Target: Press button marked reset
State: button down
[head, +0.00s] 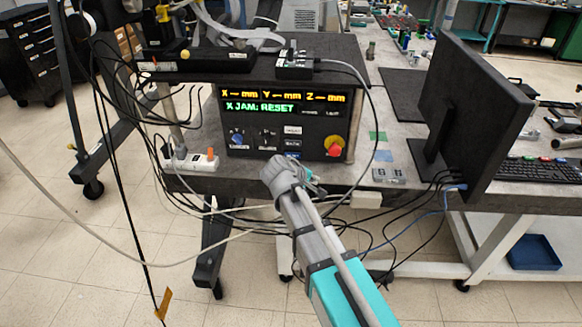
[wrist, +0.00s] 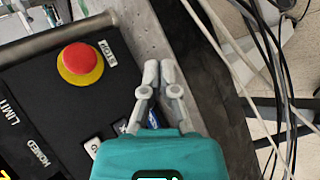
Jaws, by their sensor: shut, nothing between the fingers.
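The control box (head: 262,118) is black and stands on the table. Its display (head: 260,107) reads "X JAM: RESET" in green under a yellow X, Y, Z line. Small pale buttons or labels (head: 293,130) sit low on its face; their words are too small to read surely, so I cannot tell which is reset. In the wrist view, two pale keys (wrist: 92,146) show partly behind my gripper's teal body. My gripper (wrist: 158,72) is shut and empty, its tips together over the grey table edge, beside the panel and apart from the keys.
A red stop button on a yellow base (head: 334,147) sits at the panel's right; it also shows in the wrist view (wrist: 80,62). A blue knob (head: 237,138) is at the left. A power strip (head: 190,161), loose cables and a monitor (head: 455,115) flank the box.

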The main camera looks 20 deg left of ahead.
jog(key=s+a+f+n+t+b, duration=0.1)
jog(key=a+n+t+b, duration=0.1)
jog(key=a, duration=0.6)
jog(key=shift+f, duration=0.25)
send_near(291, 159)
jog(key=shift+w+d+f, duration=0.45)
jog(key=shift+w+d, duration=0.1)
jog(key=shift+d, duration=0.2)
jog(key=shift+w+d+f, duration=0.45)
jog(key=shift+w+d, duration=0.1)
jog(key=shift+d, duration=0.2)
jog(key=shift+w+d+f, duration=0.45)
jog(key=shift+w+d, duration=0.1)
jog(key=shift+d, duration=0.2)
jog(key=shift+w, duration=0.2)
jog(key=shift+w+a, duration=0.1)
jog(key=shift+w, duration=0.2)
jog(key=shift+w+a, duration=0.1)
jog(key=shift+w, duration=0.3)
dwell(0.7)
jog(key=shift+s, duration=0.2)
dwell(0.3)
jog(key=shift+s+d, duration=0.2)
jog(key=shift+s, duration=0.4)
